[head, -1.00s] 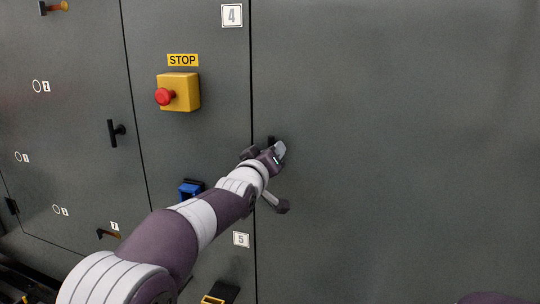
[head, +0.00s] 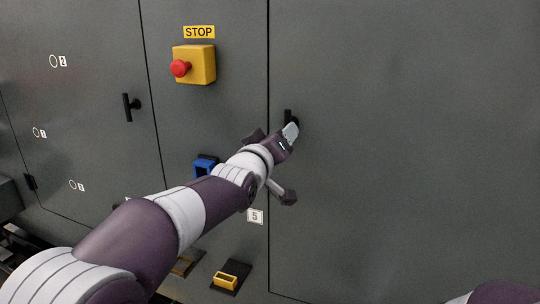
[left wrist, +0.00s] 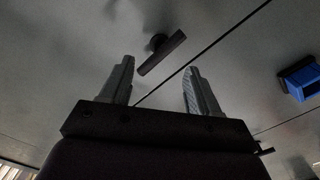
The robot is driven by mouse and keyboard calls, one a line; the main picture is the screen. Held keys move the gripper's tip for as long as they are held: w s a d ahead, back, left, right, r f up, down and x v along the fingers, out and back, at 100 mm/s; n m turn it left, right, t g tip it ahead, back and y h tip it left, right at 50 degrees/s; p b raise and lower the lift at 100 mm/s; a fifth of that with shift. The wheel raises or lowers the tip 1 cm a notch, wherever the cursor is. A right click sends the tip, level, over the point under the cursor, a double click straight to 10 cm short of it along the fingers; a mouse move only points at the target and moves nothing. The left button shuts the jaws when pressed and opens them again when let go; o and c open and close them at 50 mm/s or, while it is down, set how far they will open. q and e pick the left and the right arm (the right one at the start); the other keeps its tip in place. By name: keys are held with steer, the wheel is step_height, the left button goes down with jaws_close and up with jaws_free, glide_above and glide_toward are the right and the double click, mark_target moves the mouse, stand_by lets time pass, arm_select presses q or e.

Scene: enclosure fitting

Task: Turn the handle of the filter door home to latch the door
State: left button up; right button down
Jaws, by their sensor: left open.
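A black bar handle (head: 287,115) stands upright on the large grey door panel (head: 400,150), just right of a vertical seam. My left gripper (head: 290,134) is in front of it and hides its lower part in the head view. In the left wrist view the handle (left wrist: 163,52) lies beyond the open fingers of my left gripper (left wrist: 159,68), its bar parallel to the seam. I see no contact between the fingers and the handle. My right gripper is out of view.
A yellow box with a red stop button (head: 194,64) is up and left of the gripper. A blue fitting (head: 204,167) and a yellow-framed fitting (head: 227,281) are on the panel left of the seam. Another black handle (head: 130,107) is on the left door. The right panel is clear.

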arm_select(q)
steer(key=b+v, duration=0.1)
steer(key=v, duration=0.5)
steer(key=shift+f, duration=0.1)
steer(key=s+a+f+m+g+y+p, duration=0.1)
steer(key=s+a+f+g, duration=0.15)
steer(key=f, duration=0.45)
steer(key=s+a+f+m+g+y, duration=0.2)
steer(key=s+f+g, duration=0.2)
steer(key=f, duration=0.4)
steer(key=s+a+f+m+g+y+p, duration=0.1)
steer(key=s+a+f+g, duration=0.15)
steer(key=f, duration=0.45)
steer(key=s+a+f+g+p, duration=0.2)
steer(key=s+a+f+g, duration=0.1)
steer(key=s, duration=0.5)
steer(key=s+a+f+g+y+p, duration=0.1)
steer(key=s+a+f+g, duration=0.2)
steer(key=s, duration=0.5)
step_height(320, 180, down, 3)
steer(key=shift+s+a+r+g+y+p, duration=0.2)
steer(key=shift+s+a+g+y+p, duration=0.15)
steer(key=shift+a, duration=0.4)
